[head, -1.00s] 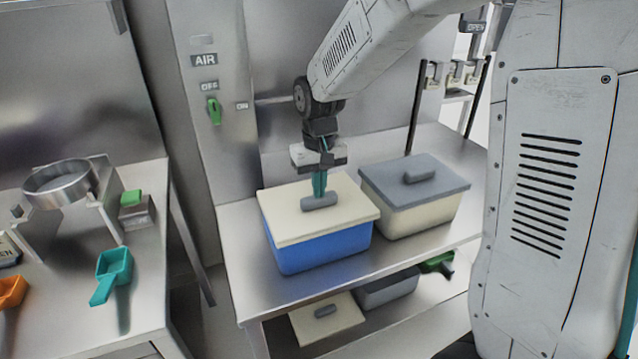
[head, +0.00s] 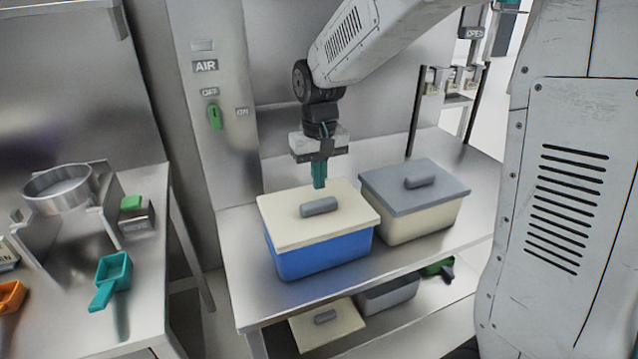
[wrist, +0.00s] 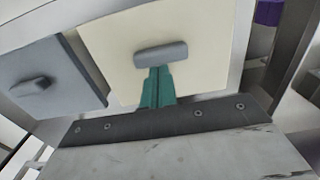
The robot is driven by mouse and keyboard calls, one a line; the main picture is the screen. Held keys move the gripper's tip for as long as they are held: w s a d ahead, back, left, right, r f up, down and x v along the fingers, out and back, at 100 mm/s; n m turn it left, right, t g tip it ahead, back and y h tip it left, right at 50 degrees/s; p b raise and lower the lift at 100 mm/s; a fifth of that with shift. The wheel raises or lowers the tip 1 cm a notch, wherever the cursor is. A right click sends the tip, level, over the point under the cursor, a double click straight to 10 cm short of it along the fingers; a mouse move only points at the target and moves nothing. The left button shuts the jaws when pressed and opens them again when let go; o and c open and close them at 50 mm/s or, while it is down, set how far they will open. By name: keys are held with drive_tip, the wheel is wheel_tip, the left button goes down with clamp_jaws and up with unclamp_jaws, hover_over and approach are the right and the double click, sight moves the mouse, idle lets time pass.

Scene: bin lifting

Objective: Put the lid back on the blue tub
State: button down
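The blue tub (head: 322,256) stands on the steel table with its cream lid (head: 290,226) on top, looking level and seated around the rim. The lid has a grey bar handle (head: 319,207); in the wrist view the handle (wrist: 161,54) is just beyond the fingertips. My gripper (head: 319,186) hangs above the lid, slightly behind the handle, and is apart from it. Its teal fingers (wrist: 158,72) lie side by side with no clear gap, with nothing between them.
A cream tub (head: 415,218) with a grey lid (head: 440,173) stands close on the right. A cream lid (head: 342,330) and a grey tub (head: 388,293) are on the lower shelf. A left bench holds a teal scoop (head: 113,272) and a metal ring (head: 57,183).

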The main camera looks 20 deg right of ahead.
drive_tip(key=shift+r, duration=1.6)
drive_tip(key=s+d+r, duration=0.1)
drive_tip(key=s+r, duration=0.1)
drive_tip(key=s, duration=1.2)
drive_tip(key=s+d+r+t, duration=0.1)
drive_tip(key=s+d+r, duration=0.1)
drive_tip(key=s, duration=1.2)
